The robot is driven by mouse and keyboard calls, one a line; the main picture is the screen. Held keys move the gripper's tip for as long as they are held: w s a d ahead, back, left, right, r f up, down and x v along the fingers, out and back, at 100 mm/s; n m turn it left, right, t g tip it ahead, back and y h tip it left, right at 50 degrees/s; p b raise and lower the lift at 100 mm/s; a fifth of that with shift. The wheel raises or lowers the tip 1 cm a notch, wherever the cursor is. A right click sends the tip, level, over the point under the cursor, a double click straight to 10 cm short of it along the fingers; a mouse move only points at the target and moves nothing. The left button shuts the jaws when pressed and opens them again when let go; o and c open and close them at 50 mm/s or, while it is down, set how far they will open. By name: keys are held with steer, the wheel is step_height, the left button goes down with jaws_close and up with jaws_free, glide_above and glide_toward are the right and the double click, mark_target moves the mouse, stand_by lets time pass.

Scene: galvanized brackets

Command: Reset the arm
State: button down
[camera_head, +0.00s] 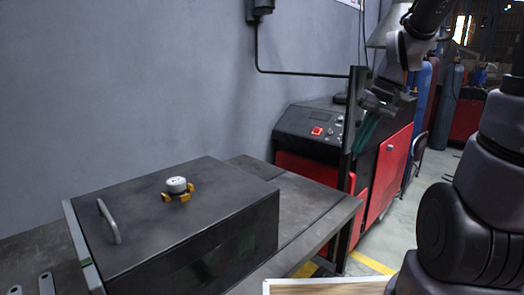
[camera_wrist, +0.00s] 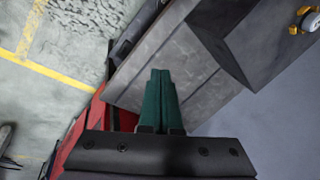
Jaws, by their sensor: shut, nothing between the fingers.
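My gripper (camera_head: 364,133), with green fingers, hangs in the air at the upper right of the head view, in front of the red and black machine and beyond the right end of the table. In the wrist view my gripper (camera_wrist: 160,74) points toward the grey table top, with its two green fingers together and nothing between them. My arm comes down from the top right of the head view.
A dark metal box (camera_head: 190,225) with a handle stands on the table (camera_head: 310,205); a white and yellow part (camera_head: 177,188) sits on its lid. A red and black machine (camera_head: 310,130) stands behind. Flat brackets (camera_head: 46,284) lie at lower left.

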steer(key=s+r+m+t, duration=0.1)
steer(key=s+r+t, duration=0.2)
steer(key=r, duration=0.3)
steer(key=s+r+m+t+h, duration=0.1)
steer(key=s+r+t, duration=0.1)
steer(key=s+r, duration=0.2)
steer(key=shift+s+d+r+m+t, duration=0.3)
steer(key=shift+s+r+m+t, duration=0.1)
steer(key=shift+r, duration=0.65)
